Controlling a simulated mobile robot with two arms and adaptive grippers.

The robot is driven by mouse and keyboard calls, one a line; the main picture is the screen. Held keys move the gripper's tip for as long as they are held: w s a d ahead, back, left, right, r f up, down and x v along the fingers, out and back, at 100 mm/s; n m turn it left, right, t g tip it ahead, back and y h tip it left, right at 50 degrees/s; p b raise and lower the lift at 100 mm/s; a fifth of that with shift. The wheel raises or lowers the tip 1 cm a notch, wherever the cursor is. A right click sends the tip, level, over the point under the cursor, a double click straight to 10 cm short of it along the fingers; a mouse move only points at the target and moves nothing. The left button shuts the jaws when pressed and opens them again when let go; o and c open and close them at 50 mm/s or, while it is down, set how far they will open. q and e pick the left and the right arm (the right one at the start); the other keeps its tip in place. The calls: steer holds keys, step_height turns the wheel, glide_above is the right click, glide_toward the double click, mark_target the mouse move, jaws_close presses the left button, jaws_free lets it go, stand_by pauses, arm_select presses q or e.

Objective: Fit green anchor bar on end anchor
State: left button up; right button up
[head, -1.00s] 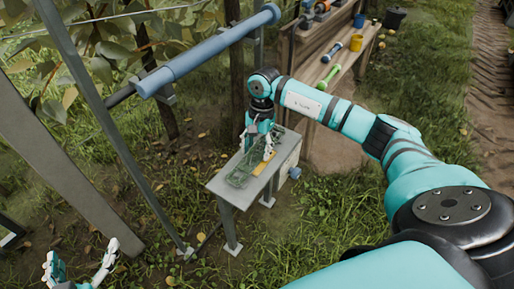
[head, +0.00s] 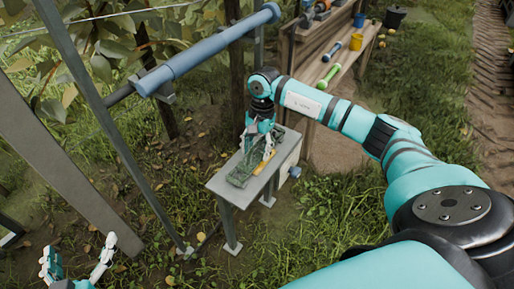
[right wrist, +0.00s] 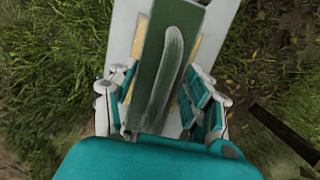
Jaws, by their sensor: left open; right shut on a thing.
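The green anchor bar (right wrist: 168,55) is a flat green piece with a pale streak. In the right wrist view it lies between the fingers of my right gripper (right wrist: 163,88), which is shut on it. In the head view the green bar (head: 242,170) is low over the top of a small grey stand (head: 222,187), with my right gripper (head: 256,148) above it. I cannot tell whether it touches the top. A yellow strip (head: 264,163) shows beside the bar. I cannot make out a separate end anchor. My left gripper (head: 80,262) is open and empty at the lower left.
A blue padded pipe (head: 207,52) on a dark bar crosses above and behind the stand. A slanted grey post (head: 110,130) stands left of the stand. A wooden shelf (head: 330,75) with tools is behind. Grass in front is free.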

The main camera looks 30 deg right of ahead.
arm_select(q)
steer(key=shift+w+d+r+t+b, duration=0.15)
steer(key=shift+r+t, duration=0.25)
steer(key=shift+r, duration=0.2)
steer(key=shift+w+d+r+t+b, duration=0.15)
steer(key=shift+r+t, duration=0.25)
steer(key=shift+r, duration=0.15)
arm_select(e)
steer(key=shift+f, duration=0.35)
stand_by(0.6)
steer(key=o, duration=1.3)
steer(key=shift+c, duration=0.2)
